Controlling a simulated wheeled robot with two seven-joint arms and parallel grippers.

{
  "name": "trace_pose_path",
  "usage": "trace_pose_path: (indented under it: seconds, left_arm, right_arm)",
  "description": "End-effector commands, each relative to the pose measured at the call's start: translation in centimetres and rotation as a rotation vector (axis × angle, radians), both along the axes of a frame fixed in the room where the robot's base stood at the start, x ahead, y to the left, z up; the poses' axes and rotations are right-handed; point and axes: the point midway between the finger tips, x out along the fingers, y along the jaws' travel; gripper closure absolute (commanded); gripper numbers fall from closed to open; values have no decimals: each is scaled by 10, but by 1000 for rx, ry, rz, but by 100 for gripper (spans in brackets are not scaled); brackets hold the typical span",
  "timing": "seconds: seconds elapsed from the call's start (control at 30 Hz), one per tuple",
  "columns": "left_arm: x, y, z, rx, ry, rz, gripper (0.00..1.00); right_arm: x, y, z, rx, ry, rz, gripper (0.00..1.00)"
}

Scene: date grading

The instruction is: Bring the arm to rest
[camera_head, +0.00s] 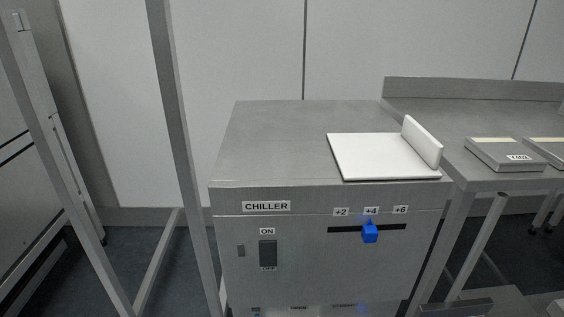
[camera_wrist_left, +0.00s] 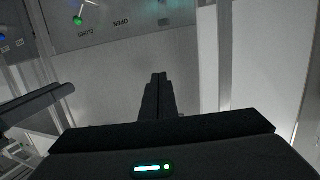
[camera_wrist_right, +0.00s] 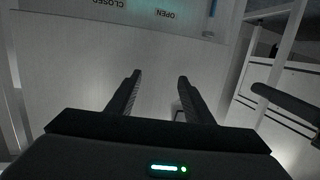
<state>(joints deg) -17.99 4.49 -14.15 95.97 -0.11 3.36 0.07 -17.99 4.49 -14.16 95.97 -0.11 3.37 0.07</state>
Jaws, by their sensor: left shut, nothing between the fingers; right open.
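My left gripper (camera_wrist_left: 158,92) shows in the left wrist view with its two dark fingers together and nothing between them. My right gripper (camera_wrist_right: 158,90) shows in the right wrist view with its fingers apart and empty. Neither gripper shows clearly in the head view. The grey chiller cabinet (camera_head: 300,254) stands in the middle of the head view. Its blue slider knob (camera_head: 370,233) sits under the +4 label, and a dark rocker switch (camera_head: 268,253) is between ON and OFF labels.
A white board with a raised edge (camera_head: 375,157) lies on the chiller top. A metal bench (camera_head: 460,125) at right holds grey boxes (camera_head: 503,154). Metal posts (camera_head: 176,110) stand at left. Panels with OPEN labels show in the left wrist view (camera_wrist_left: 125,32) and right wrist view (camera_wrist_right: 170,22).

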Motion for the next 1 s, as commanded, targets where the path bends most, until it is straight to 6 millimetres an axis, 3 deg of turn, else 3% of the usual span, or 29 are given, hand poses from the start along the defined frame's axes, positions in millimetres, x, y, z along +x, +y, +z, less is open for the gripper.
trace_pose_path:
  seconds: [0.17,0.3,0.5,0.7,1.0]
  left_arm:
    - [-56,21,-71,78,328,18,100]
    - [-119,40,-124,134,574,30,100]
    - [-196,61,-167,187,819,42,100]
    - [-226,69,-182,204,903,46,100]
    - [-227,69,-183,205,905,46,100]
  right_arm:
    - [-56,-21,-72,-79,329,-18,53]
    - [-119,-40,-124,-134,574,-30,53]
    - [-196,-61,-167,-187,819,-42,53]
    - [-226,-69,-182,-205,903,-46,53]
    - [-226,-69,-183,-205,905,-46,53]
